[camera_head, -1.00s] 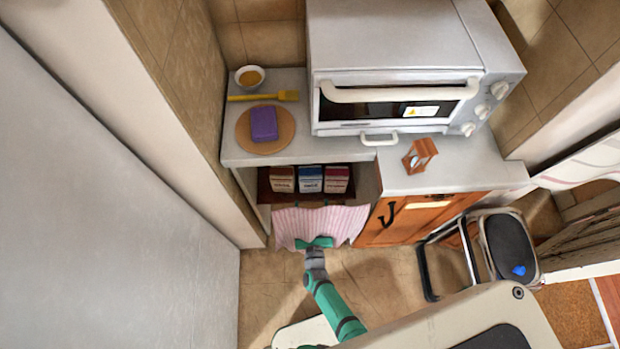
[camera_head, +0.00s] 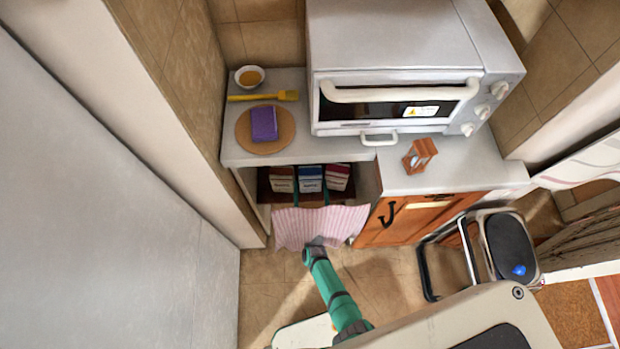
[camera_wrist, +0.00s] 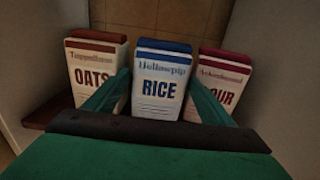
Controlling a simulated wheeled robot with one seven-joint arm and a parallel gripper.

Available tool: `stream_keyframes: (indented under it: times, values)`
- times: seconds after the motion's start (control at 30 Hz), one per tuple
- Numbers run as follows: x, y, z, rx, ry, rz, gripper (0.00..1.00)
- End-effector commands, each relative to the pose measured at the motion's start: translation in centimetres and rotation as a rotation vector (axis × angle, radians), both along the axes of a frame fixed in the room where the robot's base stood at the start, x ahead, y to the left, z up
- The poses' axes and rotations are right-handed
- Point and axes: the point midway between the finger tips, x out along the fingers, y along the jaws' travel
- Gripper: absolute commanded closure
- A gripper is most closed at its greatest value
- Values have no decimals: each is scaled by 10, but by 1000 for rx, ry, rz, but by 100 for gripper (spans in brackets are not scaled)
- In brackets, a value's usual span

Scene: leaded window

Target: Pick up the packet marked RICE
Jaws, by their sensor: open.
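The RICE packet (camera_wrist: 160,88) is white with a blue top and stands in the middle of a row of three. It also shows on the shelf in the head view (camera_head: 311,180). My gripper (camera_wrist: 160,80) is open, with one green finger on each side of the RICE packet. I cannot tell whether the fingers touch it. The brown-topped OATS packet (camera_wrist: 93,68) is to the left. A red-topped packet (camera_wrist: 222,78) is to the right, its name partly hidden by a finger and reading "OUR". In the head view the curtain hides most of my gripper.
A pink striped curtain (camera_head: 330,221) hangs across the front of the open cupboard. The counter above holds a purple block (camera_head: 264,124) on a round board and a white oven (camera_head: 395,90). An orange cupboard door (camera_head: 415,218) is to the right. Cupboard walls stand close on both sides.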

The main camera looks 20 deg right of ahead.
Motion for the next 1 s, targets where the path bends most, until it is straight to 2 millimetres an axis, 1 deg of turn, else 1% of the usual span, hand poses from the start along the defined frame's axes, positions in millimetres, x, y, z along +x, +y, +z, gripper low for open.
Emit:
stream_keyframes:
  times: [0.1, 0.4, 0.83, 0.87, 0.9, 0.97, 1.0]
  values:
    - [8, -2, 0, 0, 2, 2, 23]
    - [24, -7, 0, -1, 0, 1, 23]
    - [28, -9, 0, -1, 1, -1, 23]
    - [28, -9, 0, -1, 1, -1, 31]
    - [28, -9, 0, -1, 1, -1, 40]
    - [28, -9, 0, -1, 1, -1, 55]
    - [27, -9, 0, -1, 1, 0, 64]
